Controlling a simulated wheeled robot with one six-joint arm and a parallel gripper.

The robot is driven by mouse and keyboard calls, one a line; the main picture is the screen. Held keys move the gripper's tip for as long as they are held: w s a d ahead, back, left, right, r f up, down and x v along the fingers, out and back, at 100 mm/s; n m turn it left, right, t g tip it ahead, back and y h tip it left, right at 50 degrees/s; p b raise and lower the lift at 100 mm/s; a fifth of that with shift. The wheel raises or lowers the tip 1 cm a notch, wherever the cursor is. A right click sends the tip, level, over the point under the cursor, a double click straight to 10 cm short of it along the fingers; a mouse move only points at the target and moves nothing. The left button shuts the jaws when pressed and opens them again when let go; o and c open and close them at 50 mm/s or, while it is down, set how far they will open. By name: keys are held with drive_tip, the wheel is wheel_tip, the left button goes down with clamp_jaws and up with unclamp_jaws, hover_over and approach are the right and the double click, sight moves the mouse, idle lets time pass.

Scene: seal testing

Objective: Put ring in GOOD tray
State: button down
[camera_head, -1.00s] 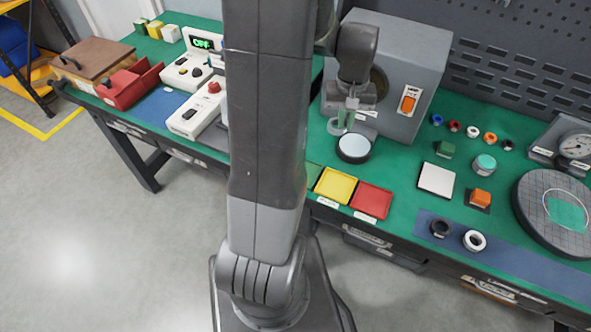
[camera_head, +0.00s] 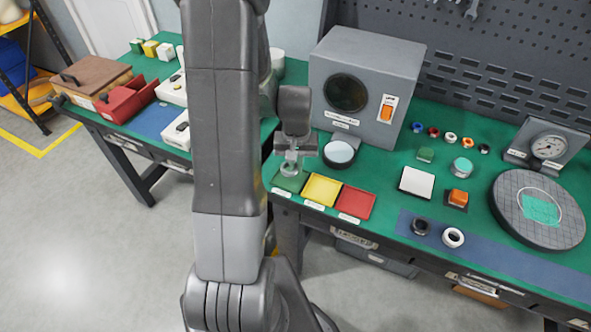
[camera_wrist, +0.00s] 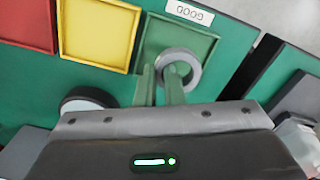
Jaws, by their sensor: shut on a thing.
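My gripper (camera_wrist: 160,78) shows two pale green fingers in the wrist view and is shut on a grey ring (camera_wrist: 194,64). The ring appears over the green GOOD tray (camera_wrist: 205,45), covering part of its floor; its height above the tray is hard to judge. The tray's GOOD label (camera_wrist: 188,12) lies along its outer edge. In the head view my gripper (camera_head: 291,162) is above the green tray (camera_head: 288,184), partly hiding it, and the ring is too small there to make out clearly.
A yellow tray (camera_head: 321,190) and a red tray (camera_head: 356,203) stand beside the green one. A round device with a pale top (camera_head: 339,153) is close behind, before a grey machine (camera_head: 365,85). A black ring (camera_head: 420,225) and a white ring (camera_head: 453,237) lie on a blue mat.

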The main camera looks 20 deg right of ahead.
sight(296, 167)
drive_tip(key=shift+f, duration=1.4)
drive_tip(key=shift+f, duration=0.15)
drive_tip(key=c, duration=1.8)
unclamp_jaws()
wheel_tip(296, 167, up, 12)
drive_tip(key=shift+r, duration=0.15)
